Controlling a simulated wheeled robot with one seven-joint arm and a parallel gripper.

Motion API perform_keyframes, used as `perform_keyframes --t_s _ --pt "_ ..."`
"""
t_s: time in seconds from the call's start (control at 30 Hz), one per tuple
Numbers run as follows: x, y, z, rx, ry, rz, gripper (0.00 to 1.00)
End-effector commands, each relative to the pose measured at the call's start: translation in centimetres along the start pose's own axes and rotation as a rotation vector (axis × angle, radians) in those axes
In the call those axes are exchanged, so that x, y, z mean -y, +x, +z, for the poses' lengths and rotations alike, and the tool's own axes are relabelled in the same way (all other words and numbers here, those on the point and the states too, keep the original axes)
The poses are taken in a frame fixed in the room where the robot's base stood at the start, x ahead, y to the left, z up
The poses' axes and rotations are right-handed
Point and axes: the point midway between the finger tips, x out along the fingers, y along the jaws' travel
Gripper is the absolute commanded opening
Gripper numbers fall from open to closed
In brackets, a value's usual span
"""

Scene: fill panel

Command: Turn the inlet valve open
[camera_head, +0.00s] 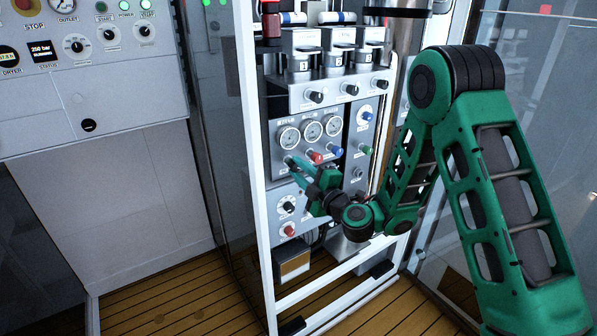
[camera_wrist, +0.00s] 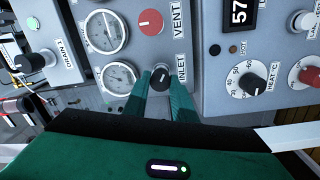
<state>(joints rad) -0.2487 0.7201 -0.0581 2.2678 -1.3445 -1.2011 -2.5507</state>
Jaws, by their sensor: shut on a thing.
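The inlet valve is a small dark knob (camera_wrist: 160,79) with a white mark, beside the word INLET in the wrist view. My gripper (camera_wrist: 160,92) has its two green fingers on either side of this knob and is shut on it. In the head view my gripper (camera_head: 296,164) reaches the left part of the gauge panel, below the left gauge, and hides the knob there. A red VENT knob (camera_wrist: 150,22) sits just beyond the inlet knob in the wrist view.
Round gauges (camera_head: 288,137) sit close above my gripper. Red (camera_head: 315,157) and blue (camera_head: 336,151) knobs are just to its right. A HEAT knob (camera_wrist: 252,83) is to the right in the wrist view. The white frame post (camera_head: 252,150) stands close on the left.

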Motion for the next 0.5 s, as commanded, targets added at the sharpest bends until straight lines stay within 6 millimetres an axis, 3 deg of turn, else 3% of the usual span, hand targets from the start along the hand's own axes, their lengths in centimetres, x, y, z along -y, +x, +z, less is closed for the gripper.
perform_keyframes --t_s 0.5 --pt "0.08 0.10 -0.27 -0.010 -0.086 0.000 0.02"
